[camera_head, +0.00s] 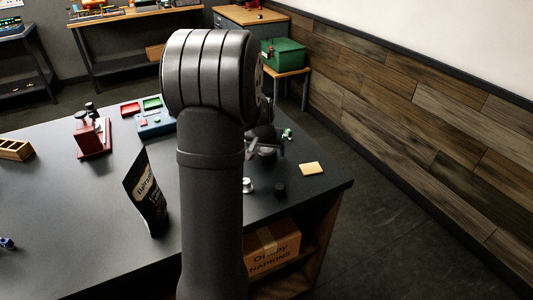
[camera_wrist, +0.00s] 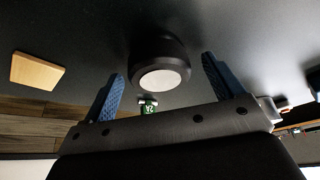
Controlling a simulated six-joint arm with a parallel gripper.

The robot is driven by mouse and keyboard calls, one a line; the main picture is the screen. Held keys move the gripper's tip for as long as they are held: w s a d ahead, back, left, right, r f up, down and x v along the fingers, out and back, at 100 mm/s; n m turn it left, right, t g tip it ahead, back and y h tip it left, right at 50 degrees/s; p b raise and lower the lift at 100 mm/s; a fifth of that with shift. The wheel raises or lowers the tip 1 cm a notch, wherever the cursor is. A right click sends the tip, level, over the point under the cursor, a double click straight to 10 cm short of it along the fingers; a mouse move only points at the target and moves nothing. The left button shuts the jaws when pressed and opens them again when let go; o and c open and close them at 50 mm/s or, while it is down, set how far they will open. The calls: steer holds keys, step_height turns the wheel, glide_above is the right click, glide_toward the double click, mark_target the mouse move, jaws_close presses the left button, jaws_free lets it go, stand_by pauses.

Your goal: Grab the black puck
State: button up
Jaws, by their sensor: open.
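A black round puck (camera_wrist: 158,50) with a pale round face stands on the dark table in the wrist view. My gripper (camera_wrist: 162,66) has its two blue fingers apart, one at each side of the puck's outline. Clear gaps show on both sides, and nothing is held. I cannot tell how far the puck is from the fingertips. In the head view my arm hides most of the gripper, and the dark shapes beside the arm are too small to tell apart.
A small dark cylinder (camera_head: 280,188) and a silver piece (camera_head: 248,185) stand nearby, with a small green item (camera_head: 287,134) farther back. A black bag (camera_head: 147,195) stands left of my arm.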

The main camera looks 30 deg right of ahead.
steer(key=shift+c, duration=0.5)
steer(key=c, duration=1.2)
steer(key=shift+o, duration=0.2)
